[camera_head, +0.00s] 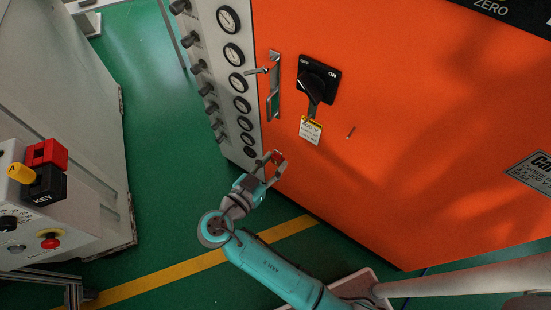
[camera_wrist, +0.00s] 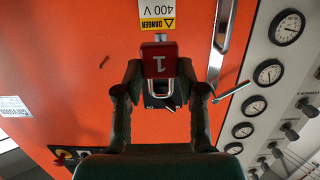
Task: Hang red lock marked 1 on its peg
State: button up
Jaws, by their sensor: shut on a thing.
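The red lock (camera_wrist: 159,60) bears a white 1 and sits between the fingertips of my gripper (camera_wrist: 160,75) in the wrist view. My gripper is shut on its body, and its metal shackle (camera_wrist: 160,90) points down in that picture. In the head view my gripper (camera_head: 274,165) is low by the left edge of the orange cabinet (camera_head: 430,130); the lock is hard to tell there. A small thin peg (camera_head: 350,132) stands out from the cabinet face, right of the danger tag, apart from my gripper. It also shows in the wrist view (camera_wrist: 104,62), left of the lock.
A black rotary switch (camera_head: 317,80) with a hanging danger tag (camera_head: 310,130) and a metal door handle (camera_head: 273,87) stick out from the cabinet. Gauges (camera_head: 234,54) and knobs line the grey side panel. A control box (camera_head: 40,215) stands at left. Green floor lies between.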

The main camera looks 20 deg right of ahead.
jog(key=shift+r+x, duration=0.15)
jog(key=shift+x, duration=0.8)
jog(key=shift+r+x, duration=0.15)
jog(key=shift+x, duration=0.85)
